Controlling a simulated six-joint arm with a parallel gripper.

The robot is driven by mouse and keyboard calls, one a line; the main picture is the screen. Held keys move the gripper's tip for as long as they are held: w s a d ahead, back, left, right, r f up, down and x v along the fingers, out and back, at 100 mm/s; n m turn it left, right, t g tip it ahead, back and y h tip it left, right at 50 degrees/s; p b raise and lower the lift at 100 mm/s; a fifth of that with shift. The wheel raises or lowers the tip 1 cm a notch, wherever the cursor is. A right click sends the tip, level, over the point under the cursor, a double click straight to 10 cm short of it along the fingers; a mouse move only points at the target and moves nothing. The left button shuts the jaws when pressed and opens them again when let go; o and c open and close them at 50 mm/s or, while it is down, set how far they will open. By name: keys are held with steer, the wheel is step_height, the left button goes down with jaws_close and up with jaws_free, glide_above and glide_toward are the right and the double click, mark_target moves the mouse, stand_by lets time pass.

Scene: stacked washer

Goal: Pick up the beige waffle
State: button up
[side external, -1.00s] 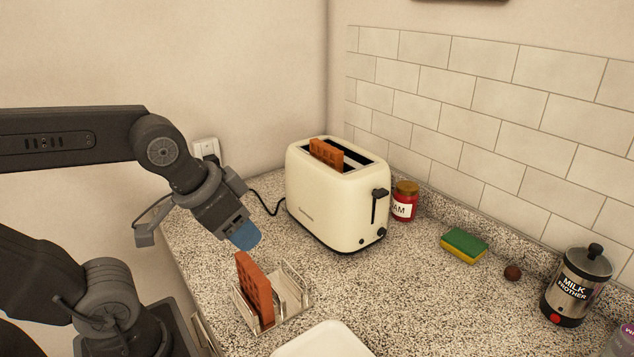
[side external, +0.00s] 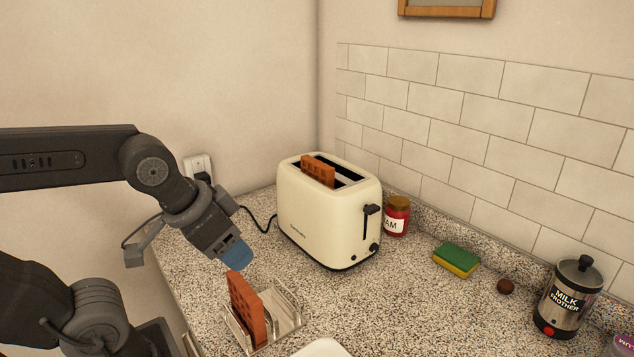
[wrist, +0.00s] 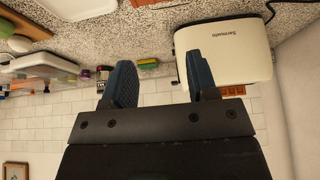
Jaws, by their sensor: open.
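No waffle looks clearly beige. One orange-brown waffle (side external: 246,310) stands upright, slightly tilted, in a metal rack (side external: 284,312) on the counter. A second orange-brown waffle (side external: 318,170) sits in a slot of the cream toaster (side external: 328,215), its upper part showing. My gripper (side external: 236,258) is just above the rack waffle in the side view; I cannot tell whether it touches. In the wrist view my gripper (wrist: 158,70) has its blue fingers apart with nothing between them. The toaster waffle (wrist: 232,90) also shows there, and a bit of orange-brown at the top edge.
A white dish (side external: 322,348) is cut off at the front edge. A jam jar (side external: 397,216) stands beside the toaster, with a green-yellow sponge (side external: 457,260), a small brown ball (side external: 505,286) and a milk frother (side external: 568,298) further right. The middle counter is clear.

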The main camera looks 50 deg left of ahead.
steer(key=shift+r, duration=0.1)
step_height(320, 180, up, 12)
steer(key=n+g+y, duration=0.6)
steer(key=n, duration=1.2)
glide_above(318, 162)
steer(key=d, duration=0.7)
steer(key=x, duration=1.2)
steer(key=shift+w+a+f, duration=0.15)
steer(key=shift+a+f, duration=0.05)
steer(key=shift+a, duration=0.25)
steer(key=shift+f, duration=0.1)
steer(key=shift+f, duration=0.25)
steer(key=shift+c, duration=0.3)
jaws_close()
